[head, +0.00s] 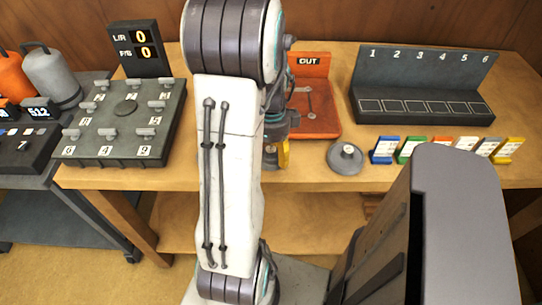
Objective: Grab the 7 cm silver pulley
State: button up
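A grey metallic disc (345,159) with a small raised knob lies near the front edge of the wooden table. It may be the silver pulley, but I cannot read its size. My gripper (281,157) is mostly hidden behind my white arm, to the left of the disc and apart from it. Only dark parts and a yellow piece show there, so its fingers cannot be made out. A red tray (322,127) marked "OUT" stands behind the disc, with thin grey parts in it.
A dark board (124,108) with several small levers and numbers stands at left, before a display (140,49) reading 0 and 0. A slotted rack (424,103) numbered 1 to 6 stands at right. Several coloured card holders (412,149) line the front right edge.

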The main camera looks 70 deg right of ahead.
grip_shut()
dwell(0.4)
